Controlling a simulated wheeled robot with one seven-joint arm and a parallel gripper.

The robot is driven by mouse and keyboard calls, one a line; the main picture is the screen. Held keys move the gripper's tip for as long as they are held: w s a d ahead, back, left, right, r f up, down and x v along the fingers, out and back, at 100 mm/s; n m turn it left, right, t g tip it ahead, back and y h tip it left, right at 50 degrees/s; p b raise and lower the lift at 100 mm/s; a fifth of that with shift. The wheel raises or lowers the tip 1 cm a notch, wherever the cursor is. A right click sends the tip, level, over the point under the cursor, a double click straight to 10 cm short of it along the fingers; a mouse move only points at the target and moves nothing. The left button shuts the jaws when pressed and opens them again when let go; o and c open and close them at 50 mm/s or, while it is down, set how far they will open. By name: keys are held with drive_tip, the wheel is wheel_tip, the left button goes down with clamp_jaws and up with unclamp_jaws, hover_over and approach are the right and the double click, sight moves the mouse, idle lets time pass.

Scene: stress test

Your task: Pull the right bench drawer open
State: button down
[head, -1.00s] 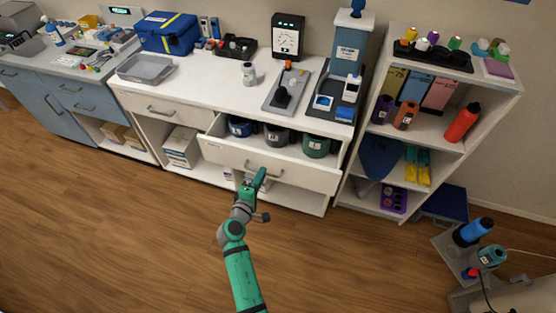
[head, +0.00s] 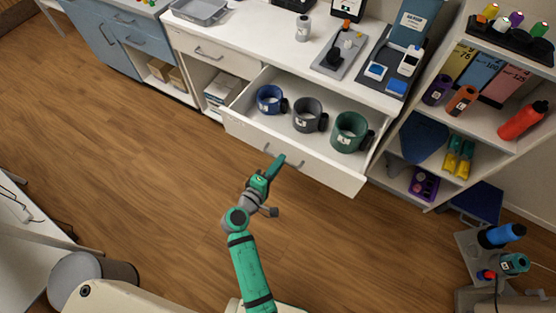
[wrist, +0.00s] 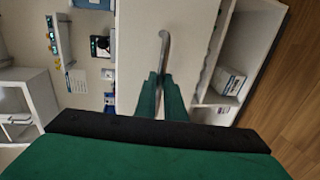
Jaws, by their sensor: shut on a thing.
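The right bench drawer (head: 240,124) is pulled well out from the white bench in the head view. Inside it stand a blue cup-like item (head: 268,99), a grey one (head: 308,114) and a green one (head: 350,131), all upright. My gripper (head: 279,161) is at the middle of the drawer front, shut on the drawer handle (wrist: 163,45). In the wrist view my green fingers (wrist: 160,95) close around the lower part of this handle, against the pale drawer front. The fingers hide part of the handle.
A white shelf unit (head: 437,149) with bottles stands close to the drawer's right. A stand with a blue bottle (head: 502,236) is at lower right. A white table (head: 22,228) and a grey bin (head: 92,275) are at lower left. Wooden floor (head: 150,190) is clear before the bench.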

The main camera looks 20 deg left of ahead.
drive_tip(key=shift+d, duration=0.1)
drive_tip(key=c, duration=1.9)
unclamp_jaws()
drive_tip(key=shift+o, duration=0.2)
drive_tip(key=v, duration=1)
drive_tip(key=shift+s, duration=0.4)
